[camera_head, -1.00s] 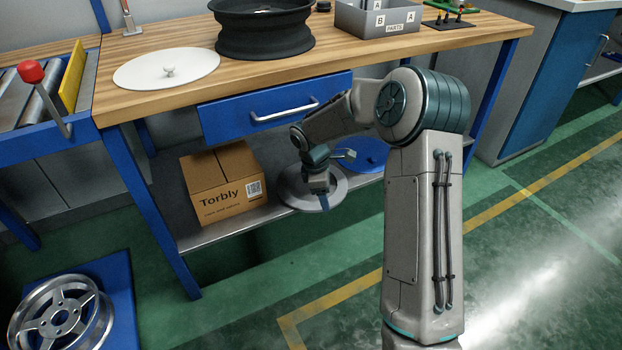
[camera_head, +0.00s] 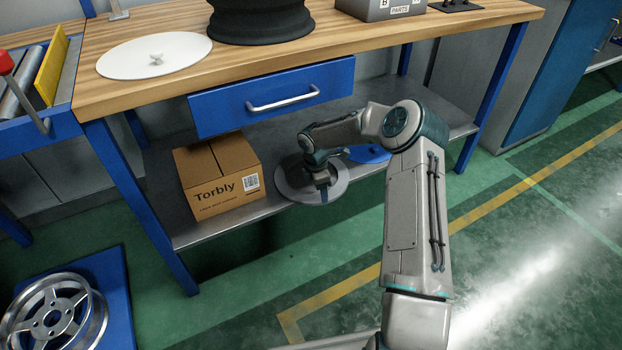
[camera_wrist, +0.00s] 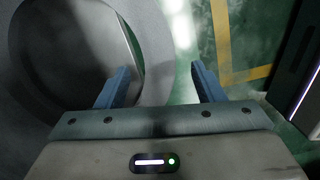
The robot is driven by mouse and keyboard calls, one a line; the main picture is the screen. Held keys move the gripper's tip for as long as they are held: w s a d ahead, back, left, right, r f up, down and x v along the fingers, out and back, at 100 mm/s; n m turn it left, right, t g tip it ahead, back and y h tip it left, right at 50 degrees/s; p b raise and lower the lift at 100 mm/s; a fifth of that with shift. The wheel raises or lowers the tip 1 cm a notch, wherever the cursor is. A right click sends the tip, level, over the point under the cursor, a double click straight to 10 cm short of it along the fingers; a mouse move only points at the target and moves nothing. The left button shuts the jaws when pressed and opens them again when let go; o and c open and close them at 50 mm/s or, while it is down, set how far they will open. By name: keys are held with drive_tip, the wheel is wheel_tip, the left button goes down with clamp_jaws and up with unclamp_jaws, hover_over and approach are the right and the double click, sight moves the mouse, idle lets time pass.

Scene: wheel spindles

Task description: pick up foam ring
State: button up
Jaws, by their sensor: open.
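The foam ring (camera_head: 342,184) is a flat grey ring lying on the lower shelf of the workbench, overlapping its front edge. In the wrist view its band (camera_wrist: 156,45) curves down between my fingers. My gripper (camera_head: 323,194) is low over the ring's front part, pointing down. In the wrist view my gripper (camera_wrist: 160,70) is open. Its left blue finger is over the ring's hole and its right finger is outside the outer edge, over the green floor. I cannot tell how deep the fingertips reach beside the band. The gripper hides part of the ring in the head view.
A cardboard box (camera_head: 218,180) stands left of the ring on the shelf (camera_head: 190,233). A blue disc (camera_head: 369,153) lies behind to the right. The blue drawer (camera_head: 275,95) and tabletop (camera_head: 260,62) are above. A wheel rim (camera_head: 53,315) lies at lower left.

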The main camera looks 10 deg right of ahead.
wheel_tip(320, 180, down, 3)
drive_tip(key=shift+d+f+b, duration=0.15)
drive_tip(key=shift+f+b, duration=0.05)
drive_tip(key=shift+b, duration=0.3)
drive_tip(key=c, duration=1.1)
drive_tip(key=shift+o, duration=0.2)
drive_tip(key=shift+r, duration=0.1)
